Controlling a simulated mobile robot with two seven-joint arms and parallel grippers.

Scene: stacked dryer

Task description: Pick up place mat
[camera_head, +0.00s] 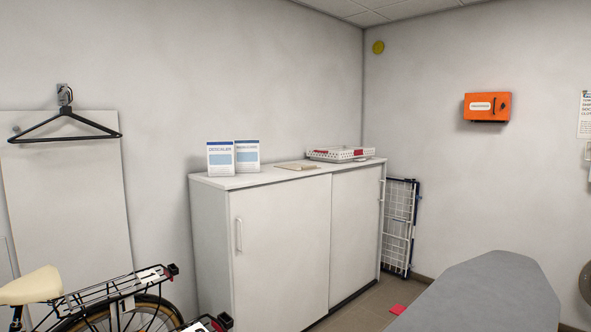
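A thin, flat, beige item (297,166) lies on top of the white cabinet (279,255), between two upright cards and a white basket. It may be the place mat, but it is too small and far off to tell. A small flat red item (397,309) lies on the floor by the grey board's left edge; I cannot tell what it is. Neither of my grippers shows in the head view.
Two white-and-blue cards (233,158) and a white basket (340,154) stand on the cabinet. A bicycle (110,295) stands at the lower left. A grey ironing board (485,295) fills the lower right. A folded rack (398,225) leans by the cabinet. Some floor shows between.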

